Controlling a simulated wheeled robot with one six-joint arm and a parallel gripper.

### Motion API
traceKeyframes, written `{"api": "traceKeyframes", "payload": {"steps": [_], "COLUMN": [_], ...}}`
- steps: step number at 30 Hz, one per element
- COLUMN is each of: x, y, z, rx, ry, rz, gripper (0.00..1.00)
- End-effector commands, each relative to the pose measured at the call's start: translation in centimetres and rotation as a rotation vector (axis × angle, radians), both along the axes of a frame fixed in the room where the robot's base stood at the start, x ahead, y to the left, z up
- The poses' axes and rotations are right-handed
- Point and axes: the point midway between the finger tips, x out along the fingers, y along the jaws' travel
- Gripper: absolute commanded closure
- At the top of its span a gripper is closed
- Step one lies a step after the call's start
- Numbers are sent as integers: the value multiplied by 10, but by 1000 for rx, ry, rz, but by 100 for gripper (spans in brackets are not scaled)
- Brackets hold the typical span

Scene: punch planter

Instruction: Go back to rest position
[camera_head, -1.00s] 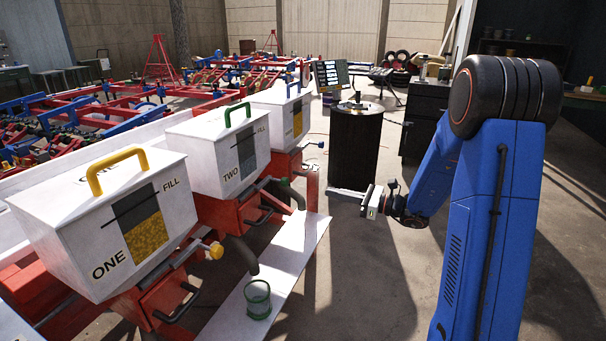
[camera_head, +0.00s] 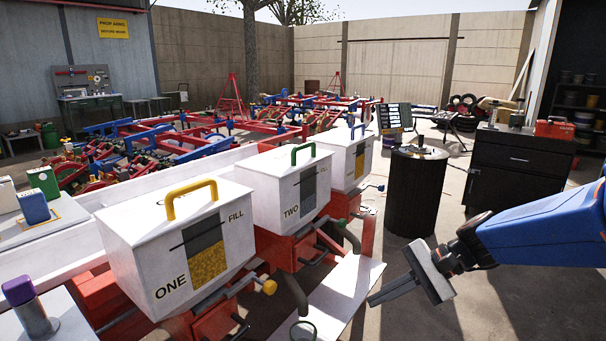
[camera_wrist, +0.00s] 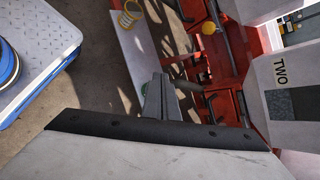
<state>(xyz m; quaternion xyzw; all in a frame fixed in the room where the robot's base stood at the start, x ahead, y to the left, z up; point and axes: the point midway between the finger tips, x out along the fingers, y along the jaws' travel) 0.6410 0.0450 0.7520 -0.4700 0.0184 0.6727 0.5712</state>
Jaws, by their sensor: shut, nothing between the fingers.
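My gripper (camera_head: 372,300) is at the lower right of the head view, at the end of my blue arm. Its fingers are shut together with nothing between them and point left. They appear beside the white walkway plank (camera_head: 345,290), touching nothing that I can make out. In the wrist view the shut fingers (camera_wrist: 158,82) show end-on above the dark mount edge. A green round thing behind them is partly hidden.
White hoppers ONE (camera_head: 135,250) and TWO (camera_head: 265,200) stand in a row on a red frame, a third behind them. A dark barrel (camera_head: 415,195) and a black cabinet (camera_head: 515,170) stand beyond my gripper. Concrete floor lies open at right.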

Motion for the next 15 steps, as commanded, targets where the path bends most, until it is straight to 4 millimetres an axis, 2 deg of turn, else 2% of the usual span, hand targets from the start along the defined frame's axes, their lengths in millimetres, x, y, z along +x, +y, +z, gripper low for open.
{"api": "traceKeyframes", "payload": {"steps": [1, 6, 15], "x": [-14, -53, -107], "y": [-1, -12, -48], "z": [1, -4, -7], "rx": [-52, -232, -552], "ry": [-37, -152, -365], "rz": [41, 177, 410], "gripper": [100, 100, 100]}}
